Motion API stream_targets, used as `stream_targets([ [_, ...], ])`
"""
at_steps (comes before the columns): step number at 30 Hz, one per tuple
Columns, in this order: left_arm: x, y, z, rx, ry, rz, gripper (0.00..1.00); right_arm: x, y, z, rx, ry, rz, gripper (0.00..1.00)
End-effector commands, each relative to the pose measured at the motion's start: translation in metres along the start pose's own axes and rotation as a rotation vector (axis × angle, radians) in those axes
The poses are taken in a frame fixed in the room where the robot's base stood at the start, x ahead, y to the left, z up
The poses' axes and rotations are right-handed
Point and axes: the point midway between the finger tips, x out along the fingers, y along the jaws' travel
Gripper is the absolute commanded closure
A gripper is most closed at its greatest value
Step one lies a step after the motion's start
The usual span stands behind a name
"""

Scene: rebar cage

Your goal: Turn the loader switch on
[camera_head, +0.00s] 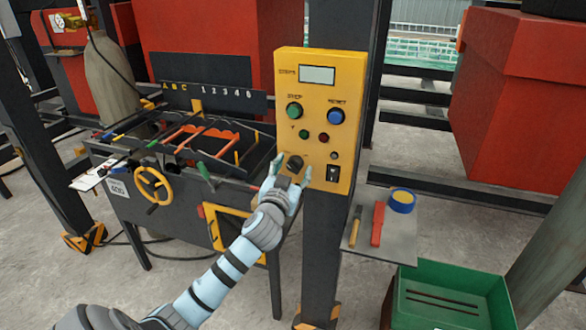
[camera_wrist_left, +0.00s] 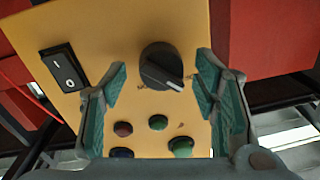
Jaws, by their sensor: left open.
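The yellow control panel (camera_head: 288,75) is fixed to a dark post. A black rotary knob (camera_head: 295,163) sits low on its left side; a black rocker switch (camera_head: 332,173) is at lower right. No readable label tells which is the loader switch. My left gripper (camera_head: 289,171) is open at the knob. In the left wrist view the knob (camera_wrist_left: 160,66) lies between the open teal fingers, with gaps visible on both sides. Its white pointer mark points to the lower right. The rocker switch (camera_wrist_left: 64,68) is outside the fingers at left. My right gripper is out of view.
A green button (camera_head: 294,111), a blue button (camera_head: 336,116) and small lamps are above the knob. A small shelf (camera_head: 385,245) with tools and blue-yellow tape is at lower right. A rebar bench with a yellow handwheel (camera_head: 153,186) stands left of the post.

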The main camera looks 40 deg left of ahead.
Motion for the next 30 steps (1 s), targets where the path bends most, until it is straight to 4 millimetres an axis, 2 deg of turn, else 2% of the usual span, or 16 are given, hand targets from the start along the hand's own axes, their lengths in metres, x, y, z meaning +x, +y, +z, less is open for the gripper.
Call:
stream_targets([
  [7, 0.0018, 0.0001, 0.0007, 0.001, -0.001, 0.0, 0.45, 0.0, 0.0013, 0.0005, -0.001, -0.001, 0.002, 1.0],
  [16, 0.0015, 0.0002, 0.0007, 0.001, -0.001, 0.0, 0.92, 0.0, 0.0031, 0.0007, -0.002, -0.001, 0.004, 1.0],
  [30, 0.0014, 0.0002, 0.0, 0.093, 0.004, -0.001, 0.93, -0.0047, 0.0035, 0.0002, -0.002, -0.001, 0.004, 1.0],
])
